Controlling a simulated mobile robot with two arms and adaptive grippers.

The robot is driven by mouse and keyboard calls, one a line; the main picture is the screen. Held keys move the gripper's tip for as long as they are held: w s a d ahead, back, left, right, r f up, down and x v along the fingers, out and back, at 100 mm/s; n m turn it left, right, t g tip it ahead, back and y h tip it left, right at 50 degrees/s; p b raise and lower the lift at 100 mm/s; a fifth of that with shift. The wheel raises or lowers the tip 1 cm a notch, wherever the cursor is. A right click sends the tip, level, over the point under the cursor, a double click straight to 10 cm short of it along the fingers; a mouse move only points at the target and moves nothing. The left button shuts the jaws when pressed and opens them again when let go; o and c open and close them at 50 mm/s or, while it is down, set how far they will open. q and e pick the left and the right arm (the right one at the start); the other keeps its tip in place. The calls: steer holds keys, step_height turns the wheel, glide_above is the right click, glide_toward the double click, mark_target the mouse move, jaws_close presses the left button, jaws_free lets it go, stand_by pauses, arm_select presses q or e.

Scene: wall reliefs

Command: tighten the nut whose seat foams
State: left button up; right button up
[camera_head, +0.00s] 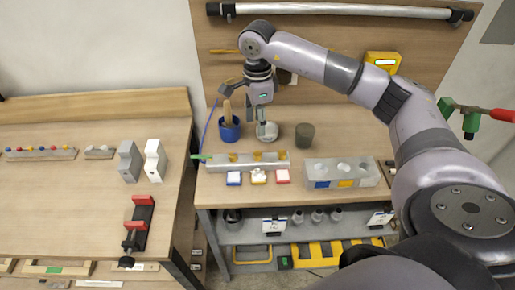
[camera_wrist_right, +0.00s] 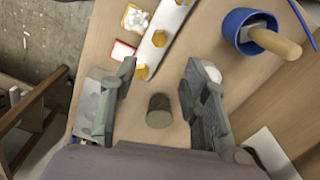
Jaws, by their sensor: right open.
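A pale metal bar (camera_head: 215,162) lies along the right-hand bench with three brass nuts, left (camera_head: 233,157), middle (camera_head: 257,155) and right (camera_head: 282,154). Blue (camera_head: 233,178), yellow (camera_head: 258,178) and red (camera_head: 282,176) square pads lie in front of them. White lumps like foam show on the yellow pad, which also shows in the wrist view (camera_wrist_right: 135,19), beside the middle nut (camera_wrist_right: 158,39). My right gripper (camera_head: 250,112) is open above the bench behind the bar. In the wrist view, its spread fingers (camera_wrist_right: 155,95) hold nothing. My left gripper is out of view.
A blue cup (camera_head: 229,131) with a wooden-handled tool and a dark cylinder (camera_head: 304,135) stand behind the bar. A pale block with round recesses (camera_head: 341,172) lies to its right. The left bench (camera_head: 80,210) has a red-jawed clamp (camera_head: 139,222) and open room.

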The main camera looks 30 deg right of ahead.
mark_target(258, 153)
step_height(258, 153, down, 11)
steer(key=p, duration=0.3)
steer(key=shift+f, duration=0.85)
steer(key=shift+c, duration=0.4)
jaws_close()
